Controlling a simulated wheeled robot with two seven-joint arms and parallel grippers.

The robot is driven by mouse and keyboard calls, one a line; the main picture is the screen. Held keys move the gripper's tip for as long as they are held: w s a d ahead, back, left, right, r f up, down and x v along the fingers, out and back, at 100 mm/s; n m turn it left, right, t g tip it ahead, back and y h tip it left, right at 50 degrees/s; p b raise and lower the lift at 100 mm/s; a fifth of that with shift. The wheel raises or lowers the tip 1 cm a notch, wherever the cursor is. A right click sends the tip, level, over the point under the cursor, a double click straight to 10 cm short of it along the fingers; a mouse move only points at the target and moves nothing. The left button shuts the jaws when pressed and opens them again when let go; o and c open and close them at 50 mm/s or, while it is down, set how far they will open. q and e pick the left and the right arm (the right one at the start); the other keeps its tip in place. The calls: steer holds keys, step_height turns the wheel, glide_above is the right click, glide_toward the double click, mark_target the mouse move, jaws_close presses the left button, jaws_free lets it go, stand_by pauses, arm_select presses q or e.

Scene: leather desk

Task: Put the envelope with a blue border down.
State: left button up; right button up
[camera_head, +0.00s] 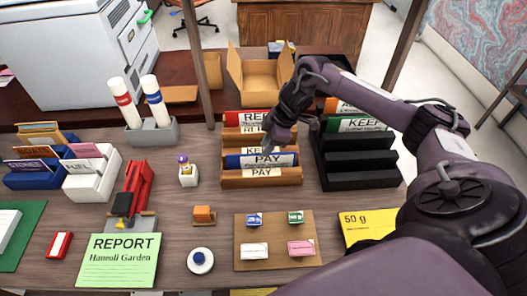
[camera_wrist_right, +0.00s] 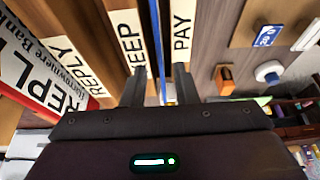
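A blue-bordered envelope (camera_head: 287,160) with PAY printed on it stands upright in the front slot of the wooden rack (camera_head: 232,182), behind the rack's PAY label (camera_head: 262,173). My right gripper (camera_head: 268,147) is low over the rack at this envelope. In the right wrist view the envelope shows as a thin blue edge (camera_wrist_right: 161,45) between the two fingers of my right gripper (camera_wrist_right: 161,85). The fingers stand apart, with a gap on each side of the edge. The envelope's lower part is hidden in the slot. My left gripper is not in view.
A black stepped rack (camera_head: 362,180) with a KEEP envelope stands just right of the wooden rack. An open cardboard box (camera_head: 250,85) is behind. In front lie a brown board (camera_head: 250,222) with small blocks and a yellow 50 g card (camera_head: 365,230). A grey holder (camera_head: 152,133) stands left.

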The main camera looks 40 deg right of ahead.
steer(key=v, duration=0.8)
steer(key=shift+r+b, duration=0.3)
steer(key=shift+r, duration=0.05)
steer(key=shift+s+d, duration=0.1)
